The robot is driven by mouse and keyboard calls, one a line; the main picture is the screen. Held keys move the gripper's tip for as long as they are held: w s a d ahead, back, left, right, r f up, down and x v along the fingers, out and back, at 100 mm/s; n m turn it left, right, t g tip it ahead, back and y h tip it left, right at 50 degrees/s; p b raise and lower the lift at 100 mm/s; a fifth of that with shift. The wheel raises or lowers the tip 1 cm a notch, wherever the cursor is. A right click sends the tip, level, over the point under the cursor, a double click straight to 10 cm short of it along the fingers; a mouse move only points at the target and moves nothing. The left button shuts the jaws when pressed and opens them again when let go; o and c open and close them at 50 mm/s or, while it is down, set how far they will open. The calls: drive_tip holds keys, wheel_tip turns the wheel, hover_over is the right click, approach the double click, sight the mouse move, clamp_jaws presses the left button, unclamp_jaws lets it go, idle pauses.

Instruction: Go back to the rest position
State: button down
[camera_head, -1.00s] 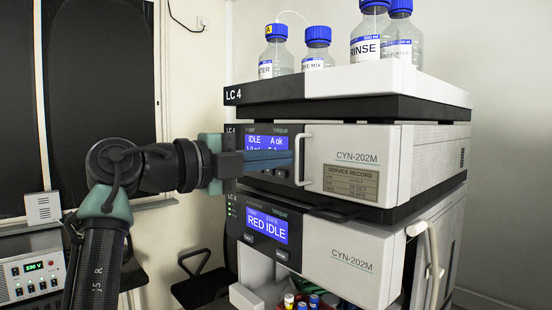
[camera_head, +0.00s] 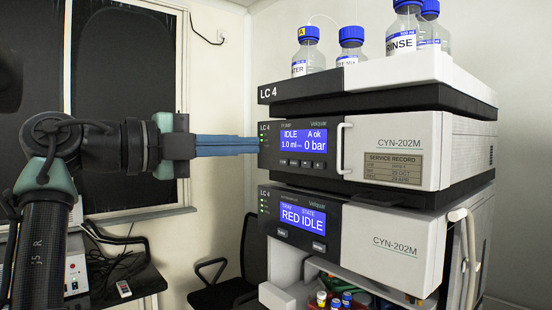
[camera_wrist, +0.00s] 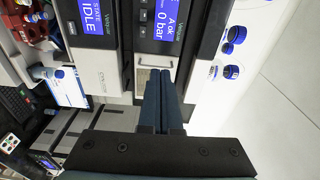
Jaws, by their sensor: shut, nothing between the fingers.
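My gripper (camera_head: 256,145) extends level from the left in the head view, its blue fingers closed together and empty. In that view its tips overlap the left edge of the upper LC 4 module (camera_head: 305,148), whose screen reads IDLE, A ok, 1.0 ml, 0 bar. Whether the tips touch the module cannot be told. In the wrist view the shut fingers (camera_wrist: 160,90) point toward the stack, which appears turned sideways. The lower module (camera_head: 390,245) shows RED IDLE on its screen.
Capped bottles, among them RINSE (camera_head: 402,38), stand on the top tray (camera_head: 415,67). Small vials (camera_head: 335,302) sit in the open space below. A black chair (camera_head: 225,285) stands behind, left of the stack. A side bench (camera_head: 125,270) holds instruments at the left.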

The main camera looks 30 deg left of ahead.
drive_tip(key=n+t+y, duration=0.2)
drive_tip(key=n, duration=0.4)
approach(348, 172)
wheel_tip(348, 172, up, 2)
drive_tip(key=a, duration=0.2)
drive_tip(key=w+d+n+t+y, duration=0.2)
drive_tip(key=d+n, duration=0.2)
drive_tip(key=d, duration=0.3)
drive_tip(key=s+d+r+n+t+y, duration=0.1)
drive_tip(key=s+d+r+n+t, duration=0.1)
drive_tip(key=s+d+n, duration=0.4)
drive_tip(key=s+d+r+n+t+y, duration=0.2)
drive_tip(key=s+d+n+t, duration=0.3)
drive_tip(key=s+d, duration=0.5)
drive_tip(key=s+n, duration=0.1)
drive_tip(key=s, duration=0.1)
drive_tip(key=shift+s+d+r+n, duration=0.2)
drive_tip(key=shift+s+r+n, duration=0.05)
drive_tip(key=shift+n, duration=0.05)
